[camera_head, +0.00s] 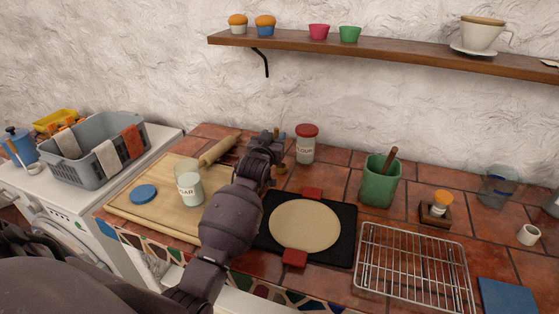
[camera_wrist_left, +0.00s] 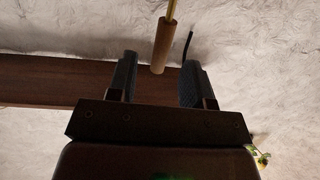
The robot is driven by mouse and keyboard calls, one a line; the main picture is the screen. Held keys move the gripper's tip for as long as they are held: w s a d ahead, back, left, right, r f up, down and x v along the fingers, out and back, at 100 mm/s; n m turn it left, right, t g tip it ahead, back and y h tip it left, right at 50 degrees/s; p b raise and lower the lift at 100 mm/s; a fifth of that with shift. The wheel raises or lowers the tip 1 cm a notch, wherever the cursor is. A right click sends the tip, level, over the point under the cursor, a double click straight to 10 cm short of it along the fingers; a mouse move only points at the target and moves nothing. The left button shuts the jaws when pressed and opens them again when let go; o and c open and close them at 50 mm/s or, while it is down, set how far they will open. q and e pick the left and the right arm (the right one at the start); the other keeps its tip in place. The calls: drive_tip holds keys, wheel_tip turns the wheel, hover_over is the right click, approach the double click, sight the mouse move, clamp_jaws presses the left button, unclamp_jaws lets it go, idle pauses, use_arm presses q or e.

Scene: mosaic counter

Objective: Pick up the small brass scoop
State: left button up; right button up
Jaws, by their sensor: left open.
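A wooden handle with a thin brass stem, which looks like part of the small brass scoop (camera_wrist_left: 161,45), shows in the left wrist view. Its lower end appears between the two finger tips, apart from both; I cannot tell whether it is between them or beyond them. Its bowl is out of that view. My left gripper (camera_wrist_left: 160,62) is open and empty. In the head view my left gripper (camera_head: 277,136) is over the back of the counter, left of the flour jar (camera_head: 305,146), and the scoop cannot be made out clearly there. My right gripper is not in view.
A rolling pin (camera_head: 219,149) and sugar jar (camera_head: 188,186) are on the wooden board (camera_head: 150,210) left of my arm. Right are a black mat (camera_head: 345,225) with dough, a green crock (camera_head: 379,183) and a wire rack (camera_head: 414,265). A shelf (camera_head: 390,51) hangs above.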

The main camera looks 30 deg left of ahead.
sight(276, 135)
use_arm(q)
drive_tip(key=shift+x, duration=1.55)
drive_tip(key=shift+f, duration=0.1)
clamp_jaws()
